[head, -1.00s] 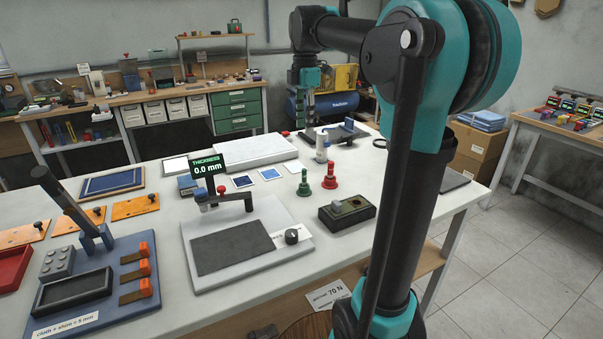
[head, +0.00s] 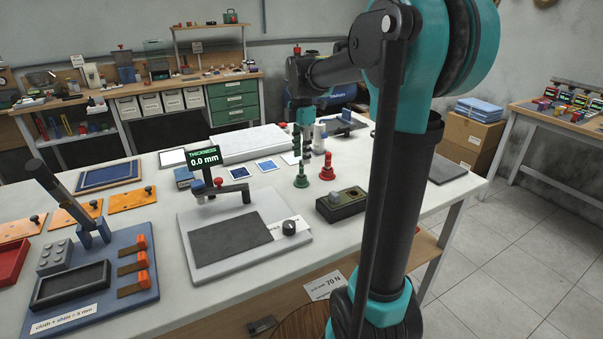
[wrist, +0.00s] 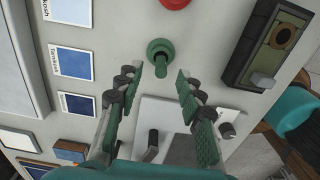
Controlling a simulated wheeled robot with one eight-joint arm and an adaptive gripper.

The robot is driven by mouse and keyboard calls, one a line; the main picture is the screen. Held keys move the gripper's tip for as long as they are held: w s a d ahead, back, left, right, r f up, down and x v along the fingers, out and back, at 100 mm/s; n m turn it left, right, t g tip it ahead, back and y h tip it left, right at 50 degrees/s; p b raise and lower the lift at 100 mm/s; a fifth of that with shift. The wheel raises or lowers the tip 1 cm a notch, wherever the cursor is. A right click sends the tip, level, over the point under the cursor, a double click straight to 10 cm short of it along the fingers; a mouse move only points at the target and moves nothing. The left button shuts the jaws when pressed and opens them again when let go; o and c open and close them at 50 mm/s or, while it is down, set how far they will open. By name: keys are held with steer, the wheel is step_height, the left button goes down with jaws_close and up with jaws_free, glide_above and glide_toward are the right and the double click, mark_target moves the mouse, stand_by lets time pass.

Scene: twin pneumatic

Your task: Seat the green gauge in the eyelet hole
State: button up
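The green gauge (head: 300,178) stands upright on the white table, with a wide base and a narrower knob; it shows from above in the wrist view (wrist: 160,52). My gripper (head: 303,150) is above it, fingers pointing down. In the wrist view my gripper (wrist: 159,80) is open and empty, its fingers spread to either side, with the gauge just ahead of the fingertips. The dark block (head: 334,209) with the brass eyelet hole (wrist: 284,38) lies to the right of the gauge. A grey peg or knob (wrist: 263,80) sits at the block's near end.
A red gauge (head: 327,168) stands close beside the green one. A thickness gauge stand (head: 190,222) with a dark pad is at the near left. Blue sample cards (head: 267,166) lie behind. Bare table shows between the green gauge and the block.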

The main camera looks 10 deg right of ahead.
mark_target(301, 172)
step_height(301, 172, down, 4)
steer(key=shift+f, duration=0.1)
steer(key=shift+s, duration=0.1)
steer(key=shift+c, duration=0.3)
jaws_close()
